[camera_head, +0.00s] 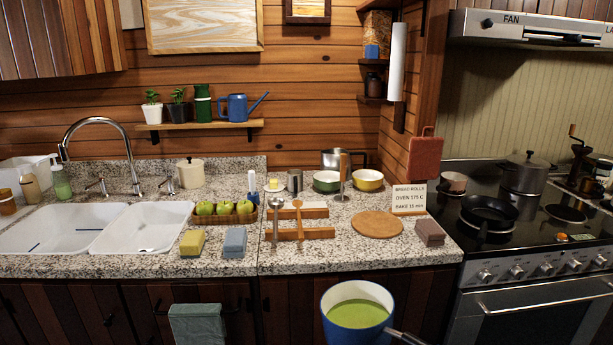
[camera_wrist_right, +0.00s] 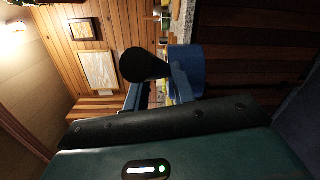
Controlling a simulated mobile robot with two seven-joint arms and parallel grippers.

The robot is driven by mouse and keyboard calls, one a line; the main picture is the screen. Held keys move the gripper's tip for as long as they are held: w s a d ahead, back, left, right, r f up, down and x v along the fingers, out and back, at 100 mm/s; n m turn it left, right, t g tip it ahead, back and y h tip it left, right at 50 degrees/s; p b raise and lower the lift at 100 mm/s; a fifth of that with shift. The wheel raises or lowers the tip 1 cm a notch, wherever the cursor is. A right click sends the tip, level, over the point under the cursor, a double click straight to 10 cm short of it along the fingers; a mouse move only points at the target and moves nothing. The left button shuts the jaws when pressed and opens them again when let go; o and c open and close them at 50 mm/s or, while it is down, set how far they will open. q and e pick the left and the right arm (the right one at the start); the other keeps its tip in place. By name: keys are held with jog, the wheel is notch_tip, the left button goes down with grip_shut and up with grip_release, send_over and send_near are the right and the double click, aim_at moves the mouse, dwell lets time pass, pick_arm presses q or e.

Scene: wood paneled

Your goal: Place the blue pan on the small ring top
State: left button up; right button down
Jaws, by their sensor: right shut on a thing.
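The blue pan (camera_head: 327,325), with a pale inside and green contents, is held level in front of the counter edge at the bottom of the head view. Its handle (camera_head: 405,338) points right and leaves the frame. In the right wrist view my right gripper (camera_wrist_right: 157,90) is shut on the handle, whose dark end (camera_wrist_right: 140,66) sticks out; the pan's blue side (camera_wrist_right: 190,56) shows beyond. The black stove top (camera_head: 455,232) is at the right; I cannot tell which ring is the small one. My left gripper is not in view.
On the stove stand a black frying pan (camera_head: 488,211), a lidded pot (camera_head: 525,174), a small pot (camera_head: 453,183) and a grinder (camera_head: 579,155).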

jog(key=shift+s+a+r+h, duration=0.3)
jog(key=shift+s+a+r, duration=0.25)
jog(key=shift+s+a, duration=0.25)
jog(key=shift+f, duration=0.1)
jog(key=shift+f, duration=0.25)
jog(key=shift+d, duration=0.15)
